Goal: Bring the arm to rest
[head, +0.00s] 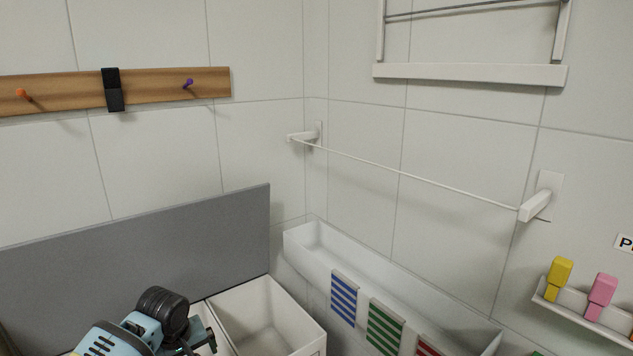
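My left arm (125,333), light blue and black, comes in at the bottom left. Its black rounded joint stands in front of the grey panel and beside the open white bin. The dark end of the arm, where my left gripper (196,342) is, sits at the bin's near left side, low in the picture. Its fingers cannot be made out, so I cannot tell if it is open or holds anything. My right arm and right gripper are not in view.
A white bin (303,322) and a grey panel (140,240) are close to my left arm. A white trough (310,236) with striped plates, a thin rail (400,171), a wooden peg board (60,92) and a shelf (575,314) with yellow and pink clips line the tiled walls.

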